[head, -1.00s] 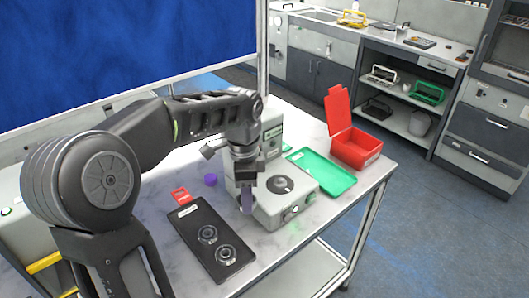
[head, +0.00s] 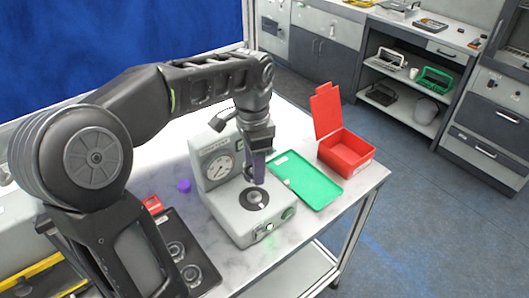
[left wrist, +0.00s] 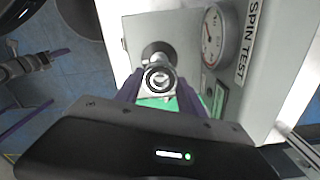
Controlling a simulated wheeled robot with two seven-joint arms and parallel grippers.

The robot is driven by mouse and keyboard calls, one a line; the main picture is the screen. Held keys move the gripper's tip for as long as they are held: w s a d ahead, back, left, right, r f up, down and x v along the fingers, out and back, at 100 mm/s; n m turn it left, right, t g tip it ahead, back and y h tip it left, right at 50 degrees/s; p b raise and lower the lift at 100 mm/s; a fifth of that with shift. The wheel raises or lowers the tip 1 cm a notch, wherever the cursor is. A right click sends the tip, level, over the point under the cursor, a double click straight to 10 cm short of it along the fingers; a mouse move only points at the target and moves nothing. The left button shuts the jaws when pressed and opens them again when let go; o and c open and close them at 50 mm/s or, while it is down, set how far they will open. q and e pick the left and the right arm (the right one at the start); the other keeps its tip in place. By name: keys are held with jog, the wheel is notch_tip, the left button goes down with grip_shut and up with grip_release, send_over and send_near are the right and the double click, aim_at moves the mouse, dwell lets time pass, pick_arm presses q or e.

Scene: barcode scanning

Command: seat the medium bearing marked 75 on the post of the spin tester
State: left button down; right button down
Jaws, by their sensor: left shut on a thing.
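The spin tester (head: 230,215) is a pale grey machine with a dial on its upright housing and a dark round disc (head: 244,200) on its low deck. My left gripper (head: 258,182), with purple fingers, points down right over the disc. In the left wrist view the gripper (left wrist: 158,92) is shut on a small metal ring, the bearing (left wrist: 158,76), in front of the dark disc (left wrist: 154,50). The post is hidden, and I cannot tell whether the ring touches it. No 75 mark is readable.
A black tray (head: 162,226) with two bearings (head: 177,250) lies left of the tester, partly behind my arm. A purple ball (head: 184,186) lies beside the tester. A green tray (head: 318,191) and an open red box (head: 345,155) are on the right.

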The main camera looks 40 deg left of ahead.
aim_at(255, 193)
pick_arm(q)
jog(key=shift+s, duration=0.3)
jog(key=shift+w+f, duration=0.15)
jog(key=shift+f, duration=0.05)
notch_tip(255, 193, down, 4)
jog(key=b, duration=0.3)
jog(key=shift+r, duration=0.15)
jog(key=shift+f+b, duration=0.55)
jog(key=shift+f+b, duration=0.65)
jog(key=shift+f, duration=0.45)
dwell(0.7)
jog(key=c, duration=0.6)
grip_release()
jog(key=shift+c, duration=0.2)
jog(key=shift+o, duration=0.6)
jog(key=shift+o, duration=1.1)
